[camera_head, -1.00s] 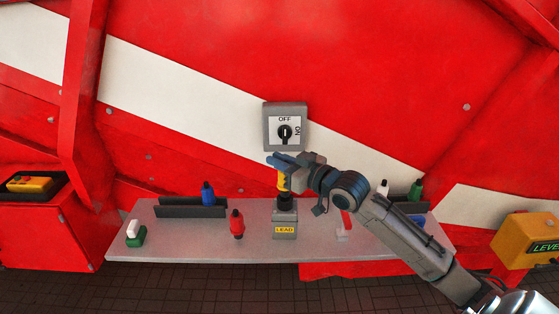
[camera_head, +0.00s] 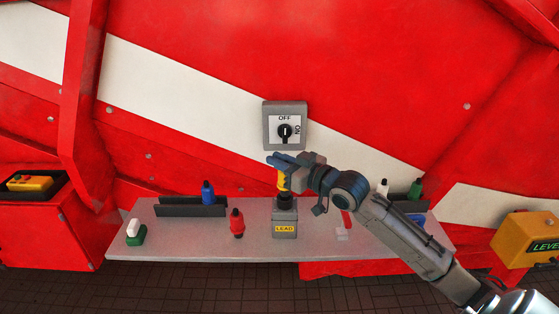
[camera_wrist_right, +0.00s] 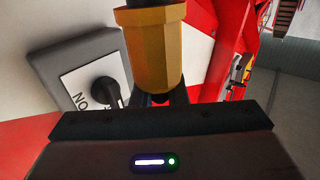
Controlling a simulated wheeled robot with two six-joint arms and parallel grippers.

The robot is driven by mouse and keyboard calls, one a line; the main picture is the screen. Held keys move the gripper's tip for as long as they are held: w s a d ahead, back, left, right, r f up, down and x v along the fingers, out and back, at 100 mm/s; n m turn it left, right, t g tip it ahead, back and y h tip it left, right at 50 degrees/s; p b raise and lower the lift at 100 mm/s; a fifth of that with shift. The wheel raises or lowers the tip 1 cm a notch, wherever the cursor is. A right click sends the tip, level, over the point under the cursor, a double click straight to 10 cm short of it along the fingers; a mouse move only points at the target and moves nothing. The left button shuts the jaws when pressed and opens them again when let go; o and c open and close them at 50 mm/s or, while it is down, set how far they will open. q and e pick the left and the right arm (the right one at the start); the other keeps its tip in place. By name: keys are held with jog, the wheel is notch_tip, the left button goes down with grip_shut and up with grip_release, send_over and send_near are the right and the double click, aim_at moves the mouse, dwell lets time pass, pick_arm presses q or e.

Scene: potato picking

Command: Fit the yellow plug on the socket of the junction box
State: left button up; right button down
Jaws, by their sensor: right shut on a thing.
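The yellow plug (camera_head: 282,182) is held upright in my right gripper (camera_head: 281,168), directly above the junction box (camera_head: 284,224), a grey box with a yellow LEAD label. The dark socket (camera_head: 285,203) is on top of the box, just below the plug. Whether the plug touches the socket or is slightly apart cannot be told. In the right wrist view the plug (camera_wrist_right: 155,55) fills the upper middle, with the dark gripper body below it; the socket is hidden there. My left gripper does not show.
A grey rotary switch (camera_head: 285,126) marked OFF and ON is on the red wall behind. The grey shelf (camera_head: 185,240) also holds a red plug (camera_head: 237,224), a blue plug (camera_head: 208,193), a white and green piece (camera_head: 135,233) and a green plug (camera_head: 415,189).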

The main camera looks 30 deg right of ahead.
jog(key=shift+f+b, duration=1.15)
jog(key=shift+f, duration=0.5)
jog(key=c, duration=1.4)
grip_release()
jog(key=shift+o, duration=0.2)
